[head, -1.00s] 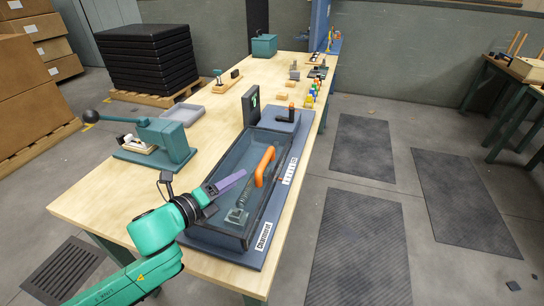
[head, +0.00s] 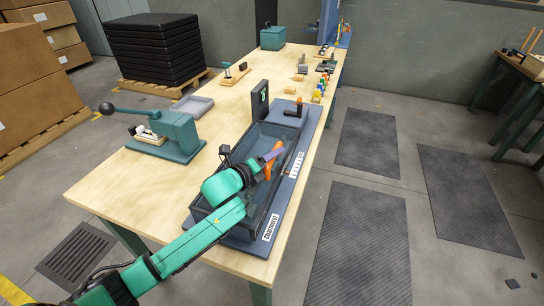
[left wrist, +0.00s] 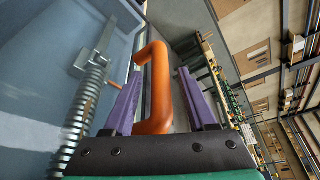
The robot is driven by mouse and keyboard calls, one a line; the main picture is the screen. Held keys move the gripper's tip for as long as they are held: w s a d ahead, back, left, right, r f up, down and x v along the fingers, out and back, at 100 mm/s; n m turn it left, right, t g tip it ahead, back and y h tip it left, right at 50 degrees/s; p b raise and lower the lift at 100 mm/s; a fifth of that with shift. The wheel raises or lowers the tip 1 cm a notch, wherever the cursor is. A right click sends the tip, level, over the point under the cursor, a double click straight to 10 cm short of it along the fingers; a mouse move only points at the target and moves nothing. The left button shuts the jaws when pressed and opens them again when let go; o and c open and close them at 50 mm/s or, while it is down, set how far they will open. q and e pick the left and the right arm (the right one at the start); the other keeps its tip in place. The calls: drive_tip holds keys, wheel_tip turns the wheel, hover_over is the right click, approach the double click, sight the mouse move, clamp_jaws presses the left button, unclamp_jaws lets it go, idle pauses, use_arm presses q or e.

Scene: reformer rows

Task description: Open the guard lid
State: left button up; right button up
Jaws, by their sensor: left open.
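The guard lid (head: 283,181) appears to lie closed over a dark blue-grey box (head: 200,206), and much of it is hidden by my arm. Its orange handle (head: 268,173) is partly covered by my left gripper (head: 272,153) in the head view. In the left wrist view, the orange handle (left wrist: 155,90) stands between the two purple fingers of my left gripper (left wrist: 160,75). The fingers are apart, one on each side of the handle, with visible gaps. A coil spring (left wrist: 82,120) shows to the left of the handle. My right gripper is not in view.
The box sits on a blue base plate (head: 250,246) at the table's right edge. A teal lever press (head: 176,138) stands to the left. Bare wood lies between.

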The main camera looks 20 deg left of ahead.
use_arm(q)
clamp_jaws()
idle(1.3)
